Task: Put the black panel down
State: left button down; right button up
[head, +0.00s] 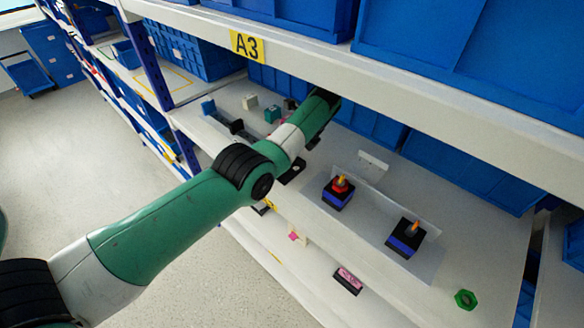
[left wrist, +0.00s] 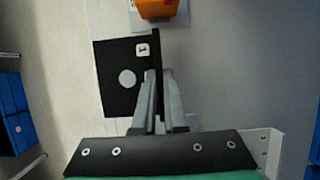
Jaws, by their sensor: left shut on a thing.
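The black panel (left wrist: 110,60) is a flat plate with a round hole and a small white label, in the left wrist view. My left gripper (left wrist: 159,80) is shut on its right edge, where a thin black strip stands between the fingers. In the head view my left arm reaches in over the shelf (head: 470,225). A small dark piece (head: 292,171) shows just under my wrist there; I cannot tell if it is the panel. The fingertips are hidden in that view. I cannot tell whether the panel touches the surface below. My right gripper is not in view.
Two blue-and-black switch boxes, one with a red-yellow knob (head: 338,192) and one with an orange knob (head: 406,237), stand in a clear-sided tray. A green nut (head: 465,299) lies at right. An orange part (left wrist: 156,8) is beyond the panel. Blue bins (head: 470,165) line the back.

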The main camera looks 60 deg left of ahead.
pick_arm(q)
jog(key=shift+f+b, duration=0.85)
jog(key=shift+f, duration=1.55)
jog(key=shift+f, duration=0.15)
jog(key=c, duration=1)
grip_release()
jog(key=shift+o, duration=0.2)
jog(key=p+v, duration=0.2)
jog(key=v, duration=0.2)
jog(key=shift+w+r, duration=0.1)
jog(key=shift+r, duration=0.2)
jog(key=p+v, duration=0.1)
jog(key=v, duration=0.6)
jog(key=shift+w+d+r, duration=0.1)
jog(key=shift+d+r, duration=0.15)
jog(key=shift+r, duration=0.05)
